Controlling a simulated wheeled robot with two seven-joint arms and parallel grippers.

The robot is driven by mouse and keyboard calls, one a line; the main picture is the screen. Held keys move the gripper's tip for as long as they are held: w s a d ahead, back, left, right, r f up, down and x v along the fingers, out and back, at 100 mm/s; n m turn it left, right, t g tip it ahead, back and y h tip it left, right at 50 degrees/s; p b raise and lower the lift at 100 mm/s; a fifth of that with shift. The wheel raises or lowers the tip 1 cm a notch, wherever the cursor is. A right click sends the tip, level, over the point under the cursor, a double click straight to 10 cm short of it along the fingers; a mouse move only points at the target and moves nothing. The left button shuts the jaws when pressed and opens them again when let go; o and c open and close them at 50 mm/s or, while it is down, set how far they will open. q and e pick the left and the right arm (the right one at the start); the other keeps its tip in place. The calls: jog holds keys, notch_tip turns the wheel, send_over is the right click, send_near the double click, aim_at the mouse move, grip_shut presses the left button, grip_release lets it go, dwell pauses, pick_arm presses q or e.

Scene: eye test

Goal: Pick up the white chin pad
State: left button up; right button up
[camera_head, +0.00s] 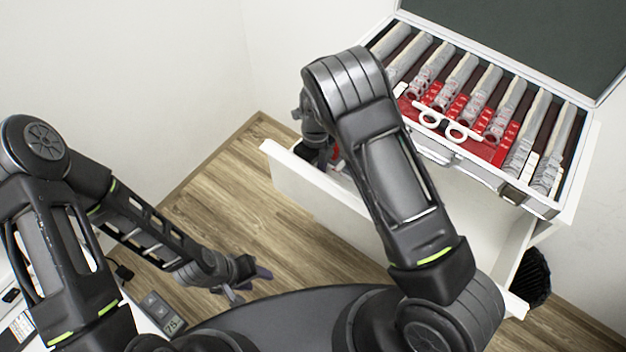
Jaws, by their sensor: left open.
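I cannot make out a white chin pad in the head view. My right arm reaches over the open white drawer (295,183), and its wrist points down into it. My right gripper (322,158) is mostly hidden behind my own arm and the drawer's front, so its fingers and anything between them cannot be seen. A small red thing (336,153) shows in the drawer beside it. Much of the drawer's inside is covered by my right arm. My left gripper (248,284) is open and seems empty, low at the left, with wooden floor behind it.
An open lens case (515,190) with rows of lenses and a white trial frame (443,125) stands above the drawer. A black bin (536,277) stands at the right. A white surface with small devices (160,311) is at lower left. Floor (225,215) shows between.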

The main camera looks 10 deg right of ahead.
dwell(0.4)
grip_shut()
dwell(0.4)
